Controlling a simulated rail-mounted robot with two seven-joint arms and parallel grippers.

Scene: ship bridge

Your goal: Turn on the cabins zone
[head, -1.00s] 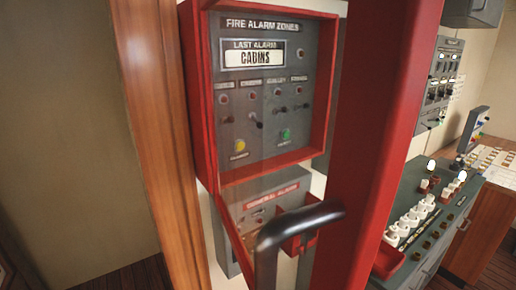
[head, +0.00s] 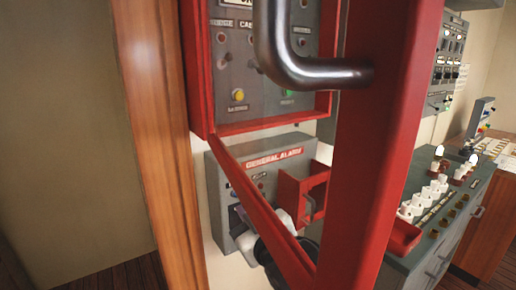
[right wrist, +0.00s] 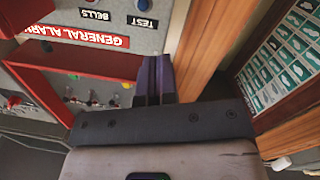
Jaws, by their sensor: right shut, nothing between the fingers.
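The grey fire alarm zones panel (head: 262,98) sits in a red frame at the upper middle of the head view, its top cut off. Under a label starting "CAB" a small toggle (head: 252,64) shows, close to the metal door handle; its position is too small to tell. The panel's lower part also shows upside down in the right wrist view (right wrist: 100,82), with several toggles. My right gripper (head: 240,214) is low, in front of the general alarm panel and partly behind a red door bar. Its fingers (right wrist: 155,78) are shut and empty. My left gripper is out of view.
The open red door (head: 375,130) with its bent metal handle (head: 285,62) stands between the camera and the panels. The general alarm panel (head: 222,158) is below, with a small red box (head: 292,190). A wooden post (head: 160,120) stands left, a console (head: 440,215) right.

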